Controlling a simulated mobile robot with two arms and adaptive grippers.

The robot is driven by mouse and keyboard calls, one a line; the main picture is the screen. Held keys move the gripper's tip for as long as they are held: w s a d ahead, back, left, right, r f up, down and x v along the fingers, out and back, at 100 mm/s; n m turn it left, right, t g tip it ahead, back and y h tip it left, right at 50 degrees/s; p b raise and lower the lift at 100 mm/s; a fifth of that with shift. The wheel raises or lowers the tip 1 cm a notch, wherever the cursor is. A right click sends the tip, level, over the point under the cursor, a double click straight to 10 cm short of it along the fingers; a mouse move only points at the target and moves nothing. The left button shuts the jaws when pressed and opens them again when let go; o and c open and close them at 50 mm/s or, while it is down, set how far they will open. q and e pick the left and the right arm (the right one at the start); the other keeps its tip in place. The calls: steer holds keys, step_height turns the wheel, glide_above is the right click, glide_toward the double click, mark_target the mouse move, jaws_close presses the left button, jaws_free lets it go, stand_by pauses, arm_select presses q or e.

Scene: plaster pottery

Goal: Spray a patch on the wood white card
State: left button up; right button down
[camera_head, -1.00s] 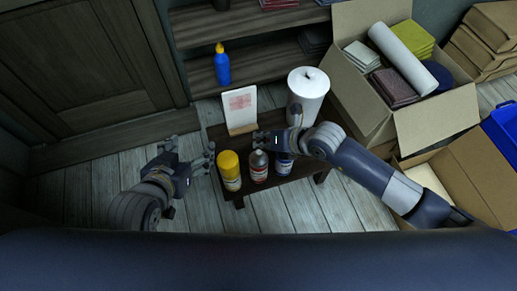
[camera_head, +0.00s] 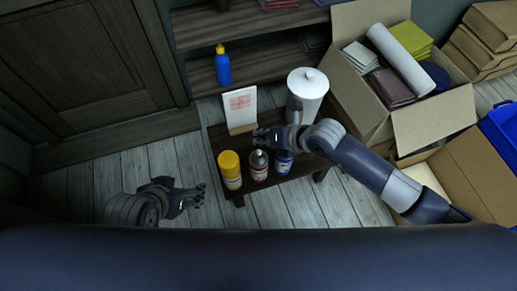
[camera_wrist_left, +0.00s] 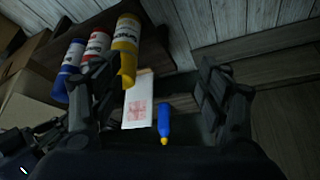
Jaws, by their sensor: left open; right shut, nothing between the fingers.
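The white card (camera_head: 240,106) stands upright in a wooden holder (camera_head: 241,129) at the back of the low table; a reddish patch shows on its face. The card also shows in the left wrist view (camera_wrist_left: 138,105). My right gripper (camera_head: 260,135) is shut and empty, between the cans and the card.
A white paper roll (camera_head: 307,88) stands on the table (camera_head: 217,138) behind my right arm. A blue bottle (camera_head: 222,67) is beyond the table by the shelf. Open cardboard boxes (camera_head: 435,118) fill the right side. The floor left of the table is clear.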

arm_select(q)
steer(key=s+g+p, duration=0.1)
steer(key=s, duration=0.1)
steer(key=s+a+g+p, duration=0.1)
steer(key=s, duration=0.1)
steer(key=shift+s+a+r+y, duration=0.2)
steer(key=shift+s+y, duration=0.1)
steer(key=shift+s, duration=0.1)
jaws_close()
stand_by(0.4)
stand_by(1.1)
